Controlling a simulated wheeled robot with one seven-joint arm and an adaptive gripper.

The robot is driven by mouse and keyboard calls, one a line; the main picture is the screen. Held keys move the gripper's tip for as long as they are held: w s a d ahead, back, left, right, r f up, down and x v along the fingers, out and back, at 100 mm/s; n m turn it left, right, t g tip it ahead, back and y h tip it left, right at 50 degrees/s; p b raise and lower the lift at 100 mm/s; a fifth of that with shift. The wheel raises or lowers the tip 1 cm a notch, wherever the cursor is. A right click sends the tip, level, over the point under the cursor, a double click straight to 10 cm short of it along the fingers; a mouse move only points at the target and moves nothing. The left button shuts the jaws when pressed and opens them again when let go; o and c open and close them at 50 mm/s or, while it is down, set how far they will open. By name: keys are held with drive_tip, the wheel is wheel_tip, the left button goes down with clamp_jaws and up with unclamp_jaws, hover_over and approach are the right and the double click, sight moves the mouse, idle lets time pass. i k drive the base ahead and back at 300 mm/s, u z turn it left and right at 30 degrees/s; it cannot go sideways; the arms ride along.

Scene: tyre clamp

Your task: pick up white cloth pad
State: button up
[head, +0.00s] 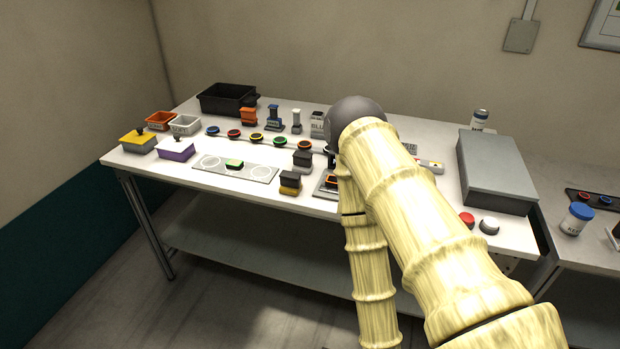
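I cannot pick out a white cloth pad with certainty. The small items on the white workbench (215,212) are too small to tell apart surely, and my arm hides part of the bench. My arm, in a pale ribbed sleeve with a dark rounded joint, reaches up from the lower right. It folds back down toward the bottom edge.
A black bin (228,99), an orange tray (160,121) and a white tray (185,125) stand at the back left. A yellow-topped box (138,142) and a purple-and-white box (176,150) stand nearby. A large grey box (496,172) fills the right end. Several small blocks crowd the middle.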

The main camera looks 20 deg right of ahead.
sight(304, 164)
drive_tip(key=k, duration=0.8)
drive_tip(key=u, duration=0.75)
drive_tip(key=i, duration=1.65)
drive_tip(key=z, duration=0.55)
